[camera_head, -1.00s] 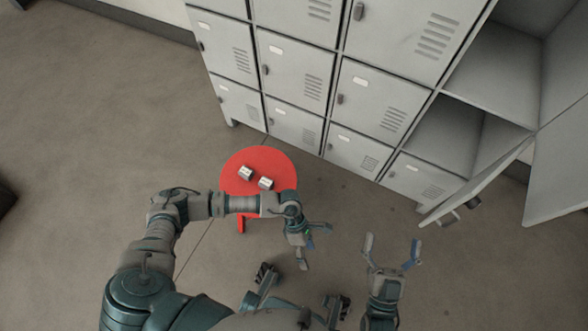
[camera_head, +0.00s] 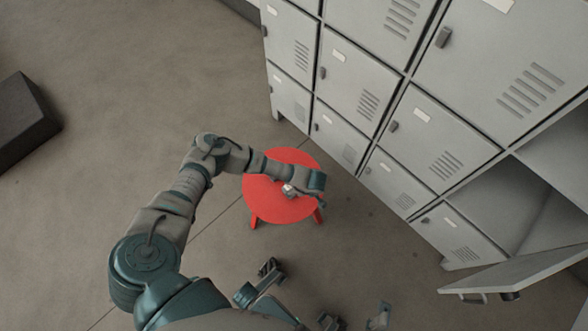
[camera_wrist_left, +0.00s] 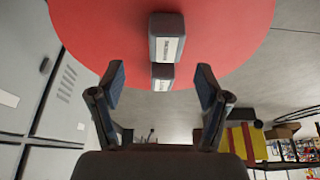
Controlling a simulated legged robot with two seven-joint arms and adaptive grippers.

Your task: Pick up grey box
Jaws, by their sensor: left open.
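Two small grey boxes with white labels lie on a round red stool (camera_head: 268,205). In the left wrist view the larger-looking grey box (camera_wrist_left: 166,25) is at the top and the second grey box (camera_wrist_left: 162,84) is just below it, in line with the gap between my fingers. My left gripper (camera_wrist_left: 161,72) is open and empty, with its fingers apart on either side of that gap. In the head view my left wrist covers the stool's right side and only part of a box (camera_head: 289,190) shows beside it.
Grey lockers (camera_head: 385,125) stand behind and right of the stool. A low locker door (camera_head: 515,275) hangs open at the right. A dark block (camera_head: 22,120) sits at the far left. The floor left of the stool is clear.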

